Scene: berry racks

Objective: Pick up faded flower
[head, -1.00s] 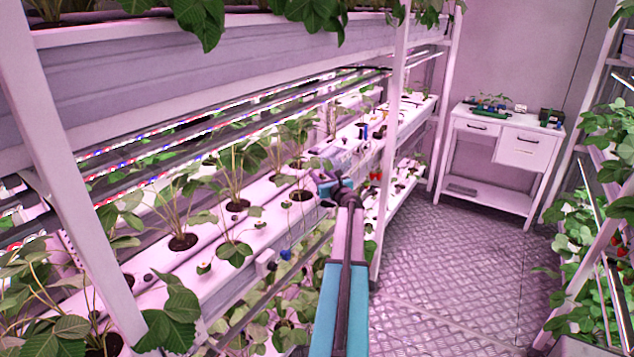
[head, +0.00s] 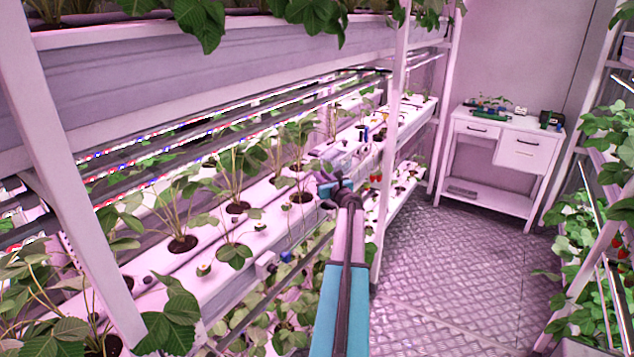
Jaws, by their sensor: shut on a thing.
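My gripper (head: 322,188) is at the front edge of the white planting trough, just right of a pot hole (head: 301,197) with a leafy plant. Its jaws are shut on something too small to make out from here. The faded flower cannot be picked out clearly; the dark jaws and my blue wrist cover that spot.
The white trough (head: 150,270) with several strawberry plants runs along the left. A white rack post (head: 391,140) stands just right of my gripper. A white cabinet (head: 530,150) stands at the back, and plants with red berries line the right. The metal floor (head: 450,270) between is clear.

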